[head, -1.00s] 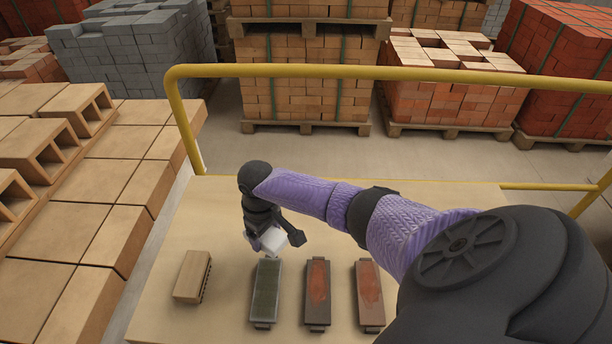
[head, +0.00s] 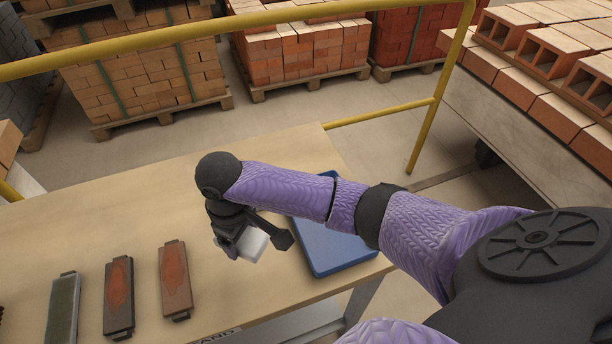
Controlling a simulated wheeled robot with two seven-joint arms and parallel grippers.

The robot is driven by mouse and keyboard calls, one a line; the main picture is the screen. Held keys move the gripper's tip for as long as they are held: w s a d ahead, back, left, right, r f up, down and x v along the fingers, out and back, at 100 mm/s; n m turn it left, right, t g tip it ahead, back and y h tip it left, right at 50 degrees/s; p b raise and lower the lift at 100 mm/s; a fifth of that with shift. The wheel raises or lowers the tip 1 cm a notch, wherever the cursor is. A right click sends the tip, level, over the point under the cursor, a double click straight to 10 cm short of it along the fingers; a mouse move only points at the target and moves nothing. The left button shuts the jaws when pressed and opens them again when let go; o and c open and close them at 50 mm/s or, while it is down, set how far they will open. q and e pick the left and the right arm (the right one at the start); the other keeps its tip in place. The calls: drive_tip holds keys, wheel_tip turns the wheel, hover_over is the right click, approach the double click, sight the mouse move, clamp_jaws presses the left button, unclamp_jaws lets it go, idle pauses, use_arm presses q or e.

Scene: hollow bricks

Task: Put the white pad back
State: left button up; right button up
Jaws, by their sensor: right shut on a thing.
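My right gripper (head: 253,240) is shut on the white pad (head: 252,247), a small whitish block. It holds the pad above the wooden table (head: 150,190), just left of a blue tray (head: 328,256). The gripper's fingers hide part of the pad, and my right arm covers part of the tray. The visible part of the tray looks empty. My left gripper is not in view.
Left on the table lie a plate with a green face (head: 63,308), a dark plate with a red patch (head: 118,288) and a brown plate with a red patch (head: 174,275). A yellow rail (head: 230,25) runs behind the table. A cart with hollow bricks (head: 540,90) stands at right.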

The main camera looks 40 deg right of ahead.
drive_tip(key=shift+f, duration=0.1)
drive_tip(key=b, duration=0.2)
hover_over(251, 267)
wheel_tip(251, 267, down, 4)
drive_tip(key=shift+f, duration=0.2)
wheel_tip(251, 267, down, 6)
drive_tip(key=b, duration=0.2)
drive_tip(key=shift+r+b, duration=0.15)
drive_tip(key=shift+b, duration=0.15)
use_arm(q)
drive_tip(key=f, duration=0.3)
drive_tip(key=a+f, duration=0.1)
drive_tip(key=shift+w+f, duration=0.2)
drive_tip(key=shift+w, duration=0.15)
use_arm(e)
drive_tip(key=shift+r, duration=0.15)
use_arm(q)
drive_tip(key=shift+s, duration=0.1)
